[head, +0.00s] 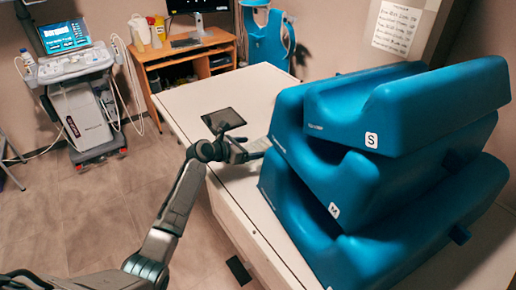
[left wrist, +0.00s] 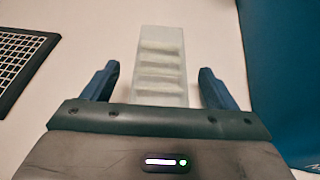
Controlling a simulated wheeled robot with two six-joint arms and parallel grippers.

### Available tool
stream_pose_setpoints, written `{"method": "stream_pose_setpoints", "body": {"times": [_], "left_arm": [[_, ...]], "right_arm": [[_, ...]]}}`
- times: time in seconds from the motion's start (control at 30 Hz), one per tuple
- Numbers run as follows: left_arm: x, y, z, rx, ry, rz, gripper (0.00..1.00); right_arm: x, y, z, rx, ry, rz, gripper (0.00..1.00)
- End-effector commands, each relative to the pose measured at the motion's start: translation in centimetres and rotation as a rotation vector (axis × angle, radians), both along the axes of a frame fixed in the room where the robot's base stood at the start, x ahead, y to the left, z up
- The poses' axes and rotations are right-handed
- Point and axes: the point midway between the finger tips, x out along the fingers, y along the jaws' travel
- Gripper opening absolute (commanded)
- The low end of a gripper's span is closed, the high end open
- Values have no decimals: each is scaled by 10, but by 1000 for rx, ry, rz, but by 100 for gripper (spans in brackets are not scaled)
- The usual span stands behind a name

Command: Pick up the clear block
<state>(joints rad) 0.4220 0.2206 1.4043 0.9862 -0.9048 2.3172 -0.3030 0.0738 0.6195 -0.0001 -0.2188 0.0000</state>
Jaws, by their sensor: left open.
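The clear block (left wrist: 161,50) is a pale, translucent, ridged piece lying on the white table top. In the left wrist view it lies lengthwise between the two fingers, with a gap on each side; its near end is hidden behind my gripper body. My left gripper (left wrist: 160,78) is open and empty. In the head view my left gripper (head: 253,155) is low over the table, just left of the blue cushions, and a small pale part of the block (head: 262,144) shows beside it. My right gripper is not in view.
Stacked blue cushions (head: 345,180) stand close on the right; a blue side shows in the wrist view (left wrist: 283,60). A black gridded plate (head: 223,118) lies left of the block. The white table (head: 195,100) is bare at its far left. An ultrasound cart (head: 85,105) and wooden desk (head: 185,60) stand behind.

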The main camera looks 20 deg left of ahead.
Motion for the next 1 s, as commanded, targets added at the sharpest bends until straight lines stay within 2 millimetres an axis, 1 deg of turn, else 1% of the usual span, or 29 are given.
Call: {"method": "stream_pose_setpoints", "body": {"times": [0.03,0.1,0.2,0.47,0.6,0.67,0.7,0.77,0.8,1.0], "left_arm": [[5,-5,-3,-4,1,1,80],[12,-9,-6,-2,1,1,80],[17,-12,-10,0,1,1,80],[18,-13,-11,1,-1,1,80],[18,-13,-11,1,0,2,52],[18,-13,-11,1,0,2,41],[18,-13,-11,1,0,2,33],[18,-13,-11,1,0,2,21],[18,-13,-9,0,-3,1,19],[18,-13,-9,0,-3,1,19]], "right_arm": [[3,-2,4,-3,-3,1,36],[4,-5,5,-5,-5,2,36],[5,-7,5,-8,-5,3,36],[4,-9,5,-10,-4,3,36],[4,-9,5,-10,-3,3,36],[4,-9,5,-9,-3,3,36],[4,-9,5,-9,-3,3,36],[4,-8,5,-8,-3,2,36],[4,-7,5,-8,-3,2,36],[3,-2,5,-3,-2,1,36]]}}
